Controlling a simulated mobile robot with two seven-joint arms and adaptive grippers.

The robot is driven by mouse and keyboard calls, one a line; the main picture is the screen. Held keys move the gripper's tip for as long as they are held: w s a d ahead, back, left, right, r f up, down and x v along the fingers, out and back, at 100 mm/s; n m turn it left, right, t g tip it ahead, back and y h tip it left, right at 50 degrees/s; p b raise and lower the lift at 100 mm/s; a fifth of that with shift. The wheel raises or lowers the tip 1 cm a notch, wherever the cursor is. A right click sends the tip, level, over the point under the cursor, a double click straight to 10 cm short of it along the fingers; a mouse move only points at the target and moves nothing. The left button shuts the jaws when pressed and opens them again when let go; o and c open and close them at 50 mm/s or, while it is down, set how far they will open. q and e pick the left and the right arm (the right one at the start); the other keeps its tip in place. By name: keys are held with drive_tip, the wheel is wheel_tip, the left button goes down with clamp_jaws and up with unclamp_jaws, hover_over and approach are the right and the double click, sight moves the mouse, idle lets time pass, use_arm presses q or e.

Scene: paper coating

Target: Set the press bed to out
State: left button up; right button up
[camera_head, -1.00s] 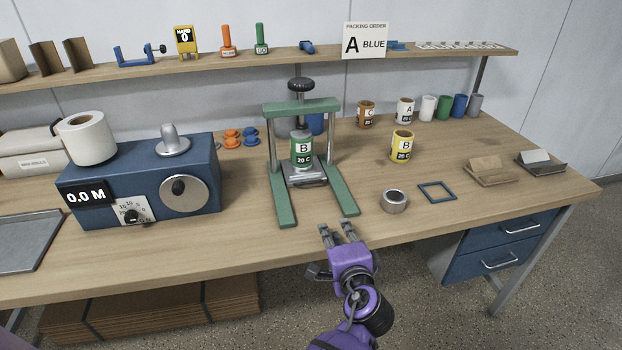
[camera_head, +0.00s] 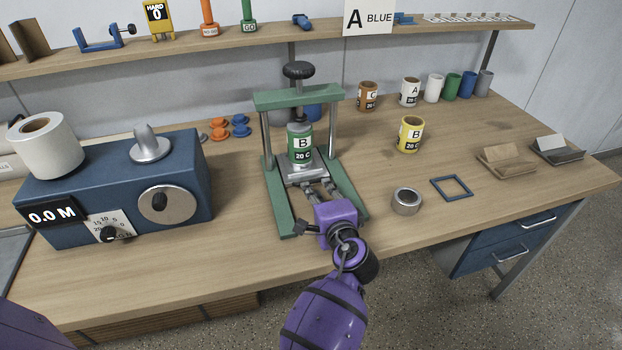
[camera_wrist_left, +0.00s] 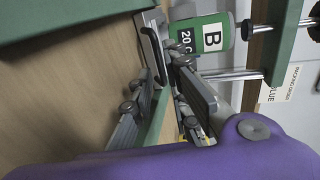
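The green press (camera_head: 297,98) stands mid-table with its black knob on top. Its grey metal press bed (camera_head: 303,174) sits between the two green legs, with a green can marked B 20 C (camera_head: 300,146) upright on it. My left gripper (camera_head: 319,187) is at the front edge of the bed, between the legs. In the left wrist view its two fingers (camera_wrist_left: 166,100) are apart, with the bed's metal front edge (camera_wrist_left: 152,48) just beyond them. I cannot tell whether they touch it. The can also shows there (camera_wrist_left: 208,38). My right gripper is not in view.
A blue machine (camera_head: 120,190) with a paper roll (camera_head: 45,147) stands to the left. A metal ring (camera_head: 407,201), a blue frame (camera_head: 452,187) and a yellow can (camera_head: 409,134) lie to the right. A shelf (camera_head: 270,41) runs along the back.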

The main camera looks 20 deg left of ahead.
sight(312, 181)
use_arm(q)
drive_tip(key=x, duration=0.5)
drive_tip(key=shift+w+a, duration=0.15)
clamp_jaws()
